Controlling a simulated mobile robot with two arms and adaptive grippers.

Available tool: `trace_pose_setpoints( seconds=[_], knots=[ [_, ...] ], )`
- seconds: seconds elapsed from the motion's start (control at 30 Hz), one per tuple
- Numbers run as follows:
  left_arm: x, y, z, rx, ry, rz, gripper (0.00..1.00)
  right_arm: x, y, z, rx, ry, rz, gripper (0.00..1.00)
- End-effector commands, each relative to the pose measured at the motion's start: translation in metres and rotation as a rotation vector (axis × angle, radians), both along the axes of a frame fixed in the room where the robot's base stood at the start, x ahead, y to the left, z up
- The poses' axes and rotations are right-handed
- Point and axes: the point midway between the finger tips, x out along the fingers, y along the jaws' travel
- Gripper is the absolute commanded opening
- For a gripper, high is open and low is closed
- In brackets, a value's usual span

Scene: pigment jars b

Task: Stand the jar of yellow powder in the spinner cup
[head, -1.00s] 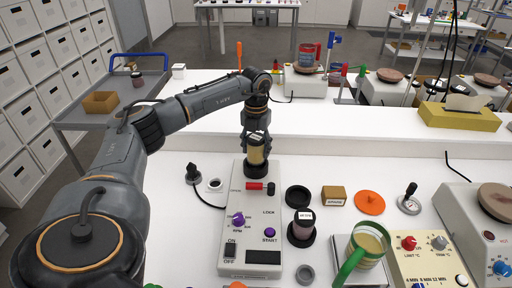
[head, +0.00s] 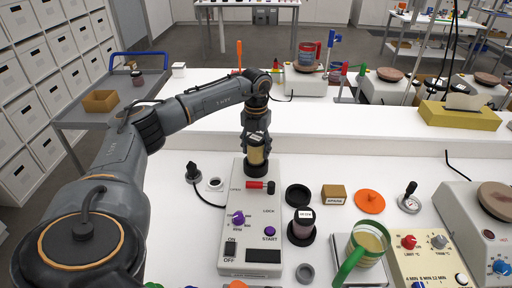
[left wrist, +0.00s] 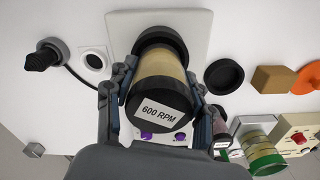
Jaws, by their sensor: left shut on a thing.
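The jar of yellow powder (head: 257,155) has a black lid, labelled "600 RPM" in the left wrist view (left wrist: 158,108). My left gripper (head: 256,143) is shut on it, with a finger on each side of the jar in the left wrist view (left wrist: 160,95). The black spinner cup (head: 257,171) is at the back of the grey spinner (head: 228,215). The jar is upright or nearly so over the cup, its lower end at the cup's rim. I cannot tell whether it rests on the cup's floor. My right gripper is not in view.
A red lever (head: 259,185) lies just in front of the cup. A second jar with dark powder (head: 302,223) stands to the right, near a black ring (head: 298,195) and an orange disc (head: 370,202). A black plug-like knob (head: 192,172) stands to the left.

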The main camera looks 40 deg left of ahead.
Motion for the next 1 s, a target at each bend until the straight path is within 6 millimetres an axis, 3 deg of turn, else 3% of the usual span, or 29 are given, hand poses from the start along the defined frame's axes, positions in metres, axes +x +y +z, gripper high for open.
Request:
trace_pose_setpoints(
  seconds=[1.0],
  knots=[
    [0.000,0.000,-0.026,0.000,0.000,0.000,0.19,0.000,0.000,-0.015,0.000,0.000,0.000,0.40]
  ],
)
